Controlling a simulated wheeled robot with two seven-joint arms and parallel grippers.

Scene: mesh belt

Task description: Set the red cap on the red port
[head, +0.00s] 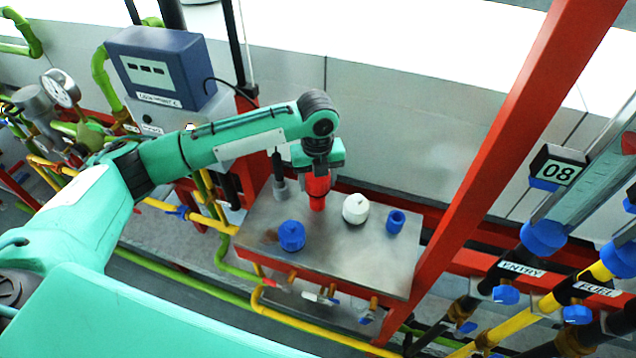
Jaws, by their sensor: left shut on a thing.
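My left gripper (318,168) points down over the metal-topped box (345,262). It is shut on the red cap (317,184), which hangs below the jaws. A narrower red piece directly under the cap looks like the red port (317,204), standing on the box top. The cap and the port line up in this view, but I cannot tell whether they touch or a small gap is left. The cap hides most of the port. My right gripper is not in view.
On the box top, a blue cap (291,236) lies front left, a white cap (355,208) stands right of the port, and a blue port (396,221) is farther right. A grey fitting (279,185) stands at the left. A red post (480,165) rises at the right.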

